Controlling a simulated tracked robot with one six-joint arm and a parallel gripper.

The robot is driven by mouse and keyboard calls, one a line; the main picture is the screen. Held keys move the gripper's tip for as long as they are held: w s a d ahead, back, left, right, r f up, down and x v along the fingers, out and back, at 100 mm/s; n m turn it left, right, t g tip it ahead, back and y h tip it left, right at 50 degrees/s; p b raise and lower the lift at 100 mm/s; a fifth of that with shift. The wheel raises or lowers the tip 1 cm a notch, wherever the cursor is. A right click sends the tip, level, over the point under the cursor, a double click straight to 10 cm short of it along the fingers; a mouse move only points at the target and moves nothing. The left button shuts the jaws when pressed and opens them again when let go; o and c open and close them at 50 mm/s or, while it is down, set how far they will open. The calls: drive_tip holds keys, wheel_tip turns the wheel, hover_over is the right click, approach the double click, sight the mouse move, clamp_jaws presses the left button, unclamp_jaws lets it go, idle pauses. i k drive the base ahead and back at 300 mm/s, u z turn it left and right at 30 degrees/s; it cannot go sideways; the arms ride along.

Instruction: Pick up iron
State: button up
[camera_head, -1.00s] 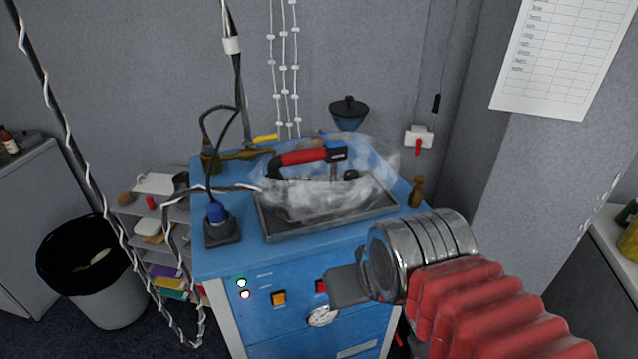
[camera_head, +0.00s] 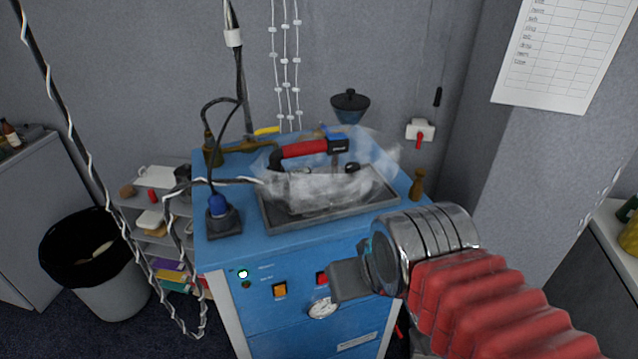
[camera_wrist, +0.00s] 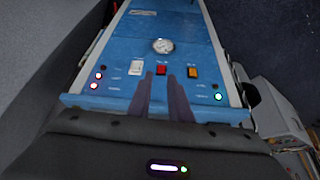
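The iron (camera_head: 300,150) with its red and black handle sits on a dark metal tray (camera_head: 345,212) on top of a blue ironing station (camera_head: 230,252). White steam surrounds it and blurs its lower body. My gripper (camera_head: 340,282) is in front of the station's front panel, below and to the right of the iron, and touches nothing that I can see. In the wrist view my gripper (camera_wrist: 161,76) shows two dark fingers with a gap between them and nothing held. The iron is not in the wrist view.
A blue-topped plug (camera_head: 218,208) with a cable stands left of the tray. A wrapped cable (camera_head: 78,140) hangs at the left. A grey wall is behind.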

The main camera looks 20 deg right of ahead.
sight(334, 149)
drive_tip(key=u, duration=0.3)
drive_tip(key=k, duration=0.7)
drive_tip(key=u, duration=0.55)
drive_tip(key=k, duration=0.65)
drive_tip(key=u, duration=0.4)
drive_tip(key=i, duration=1.95)
drive_tip(key=z, duration=0.75)
